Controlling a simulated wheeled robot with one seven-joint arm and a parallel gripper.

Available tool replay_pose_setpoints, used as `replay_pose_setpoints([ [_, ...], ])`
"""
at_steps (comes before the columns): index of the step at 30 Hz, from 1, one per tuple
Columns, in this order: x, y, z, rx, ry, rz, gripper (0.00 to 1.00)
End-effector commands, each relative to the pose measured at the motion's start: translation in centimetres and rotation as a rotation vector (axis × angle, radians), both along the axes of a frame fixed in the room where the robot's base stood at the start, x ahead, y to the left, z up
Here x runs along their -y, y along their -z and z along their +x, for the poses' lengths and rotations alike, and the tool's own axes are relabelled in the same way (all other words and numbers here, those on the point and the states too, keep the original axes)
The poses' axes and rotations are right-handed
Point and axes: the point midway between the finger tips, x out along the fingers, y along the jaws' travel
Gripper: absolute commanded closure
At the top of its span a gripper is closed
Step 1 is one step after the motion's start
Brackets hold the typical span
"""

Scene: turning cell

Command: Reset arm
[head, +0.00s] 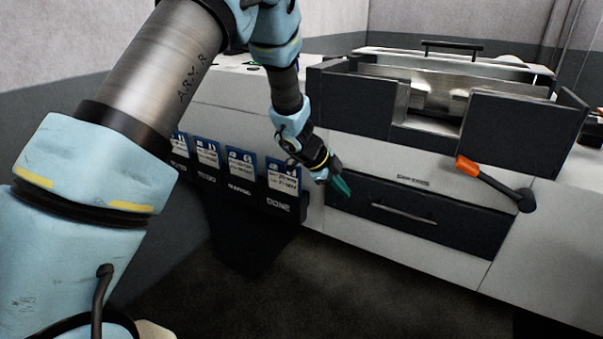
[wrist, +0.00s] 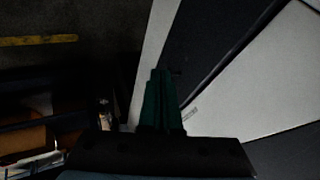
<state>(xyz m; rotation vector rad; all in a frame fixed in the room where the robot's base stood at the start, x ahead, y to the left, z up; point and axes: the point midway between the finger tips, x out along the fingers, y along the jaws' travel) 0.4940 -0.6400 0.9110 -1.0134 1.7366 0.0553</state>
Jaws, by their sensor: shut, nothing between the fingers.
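My arm reaches from the left of the head view down toward the front of the machine. My gripper (head: 341,186) has green fingers and is shut and empty. It is in front of the left end of the dark drawer (head: 450,225), just right of the card rack; I cannot tell whether it touches the machine. In the wrist view my gripper (wrist: 160,85) points forward with its fingers together and nothing between them.
A rack (head: 240,202) of card slots, one marked DONE, hangs at the left. The machine (head: 400,258) has an open-topped dark enclosure (head: 510,130). The dark floor (head: 300,290) in front is clear.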

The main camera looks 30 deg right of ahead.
Motion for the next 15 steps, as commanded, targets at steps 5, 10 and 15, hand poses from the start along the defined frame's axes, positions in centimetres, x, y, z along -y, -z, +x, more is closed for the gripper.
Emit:
replay_pose_setpoints([
  [5, -0.2, -0.2, 0.3, 0.001, -0.013, -0.001, 1.0],
  [10, -3.3, -2.5, 4.6, 0.013, -0.222, -0.02, 1.0],
  [15, -12.4, -6.1, 11.2, 0.011, -0.658, -0.022, 1.0],
])
